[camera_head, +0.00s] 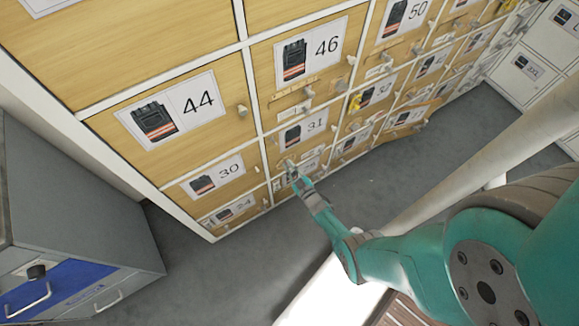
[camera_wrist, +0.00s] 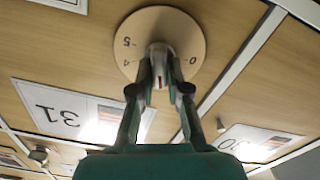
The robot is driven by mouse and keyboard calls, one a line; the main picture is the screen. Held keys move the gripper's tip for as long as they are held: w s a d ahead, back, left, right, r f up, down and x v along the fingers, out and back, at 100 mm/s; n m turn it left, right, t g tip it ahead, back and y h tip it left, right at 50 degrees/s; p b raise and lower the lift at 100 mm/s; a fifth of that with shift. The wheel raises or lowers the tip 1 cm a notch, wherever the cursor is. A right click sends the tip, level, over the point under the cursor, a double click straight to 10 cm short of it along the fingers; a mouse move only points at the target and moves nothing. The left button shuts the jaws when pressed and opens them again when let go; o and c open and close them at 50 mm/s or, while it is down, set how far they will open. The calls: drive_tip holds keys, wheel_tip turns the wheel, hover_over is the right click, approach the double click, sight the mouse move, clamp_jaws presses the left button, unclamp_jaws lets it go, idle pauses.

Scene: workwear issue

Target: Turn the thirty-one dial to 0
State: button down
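The locker door marked 31 (camera_head: 304,130) has a picture label and sits in the wooden locker wall. Its label also shows upside down in the wrist view (camera_wrist: 58,114). The dial is a round pale disc (camera_wrist: 190,30) with a grey knob (camera_wrist: 160,50) at its middle. The figures 5 and 4 show on its left and 0 on its right; the rest is hidden behind my fingers. A red mark on the knob points down in the picture, between 4 and 0. My gripper (camera_wrist: 160,85) has its fingers on both sides of the knob and looks closed on it.
Other numbered doors surround it, such as 44 (camera_head: 170,110), 46 (camera_head: 300,58) and 30 (camera_head: 217,176), with small knobs sticking out. A grey cabinet with a blue drawer (camera_head: 55,288) stands at the lower left. Grey floor (camera_head: 210,275) is clear below the lockers.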

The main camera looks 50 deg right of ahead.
drive_tip(key=shift+w+n, duration=0.15)
drive_tip(key=shift+n, duration=0.25)
drive_tip(key=n, duration=0.3)
drive_tip(key=shift+a, duration=0.15)
drive_tip(key=n, duration=0.4)
drive_tip(key=shift+w+a+f, duration=0.1)
drive_tip(key=shift+w, duration=0.05)
drive_tip(key=n, duration=0.5)
drive_tip(key=shift+a+f, duration=0.1)
drive_tip(key=shift+f, duration=0.1)
drive_tip(key=shift+w+f+n, duration=0.1)
drive_tip(key=shift+n, duration=1.5)
drive_tip(key=c, duration=1.1)
unclamp_jaws()
drive_tip(key=shift+c, duration=0.2)
